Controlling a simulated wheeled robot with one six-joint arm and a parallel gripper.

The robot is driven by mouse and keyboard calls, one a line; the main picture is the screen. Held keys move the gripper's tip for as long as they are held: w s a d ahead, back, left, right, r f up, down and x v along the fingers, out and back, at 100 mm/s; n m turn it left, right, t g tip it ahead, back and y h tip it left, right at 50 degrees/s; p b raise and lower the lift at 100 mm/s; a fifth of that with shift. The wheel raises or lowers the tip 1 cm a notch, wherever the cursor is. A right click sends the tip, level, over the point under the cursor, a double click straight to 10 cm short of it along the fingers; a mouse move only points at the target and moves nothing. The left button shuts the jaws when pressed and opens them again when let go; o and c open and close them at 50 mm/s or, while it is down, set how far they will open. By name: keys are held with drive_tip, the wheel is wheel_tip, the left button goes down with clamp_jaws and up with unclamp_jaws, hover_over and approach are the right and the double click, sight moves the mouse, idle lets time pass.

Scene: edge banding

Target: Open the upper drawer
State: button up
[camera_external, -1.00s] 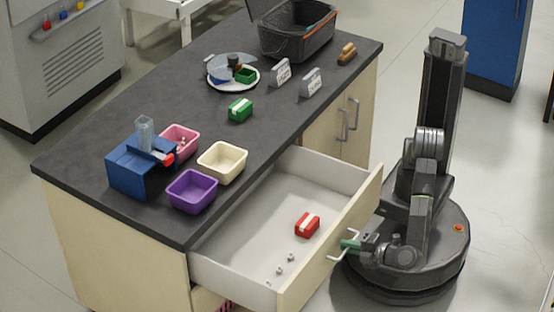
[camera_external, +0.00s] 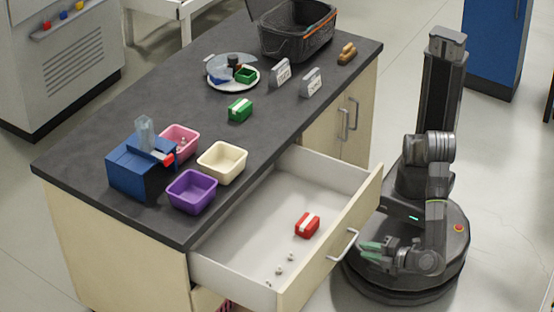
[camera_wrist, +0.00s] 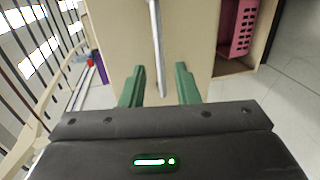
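The upper drawer (camera_external: 240,228) is pulled far out of the counter in the external view. Its inside shows, with a red box with a white band (camera_external: 307,225) and several small pale pieces near the front corner. The drawer's bar handle (camera_external: 343,245) is on its front panel.
Below the drawer, a pink basket (camera_wrist: 240,28) shows in an open space. On the countertop (camera_external: 110,140) stand a purple bin (camera_external: 192,191), a cream bin (camera_external: 222,162), a pink bin (camera_external: 180,140) and a blue dispenser (camera_external: 135,165). Grey floor is clear around my base.

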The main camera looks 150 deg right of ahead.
sight(349, 244)
drive_tip(key=p+v, duration=0.1)
drive_tip(key=v, duration=0.5)
drive_tip(key=shift+a, duration=0.4)
drive_tip(key=b+x, duration=0.3)
drive_tip(key=x, duration=1.1)
drive_tip(key=shift+r, duration=0.15)
drive_tip(key=p+v, duration=0.2)
drive_tip(key=v, duration=0.9)
drive_tip(key=shift+a, duration=0.1)
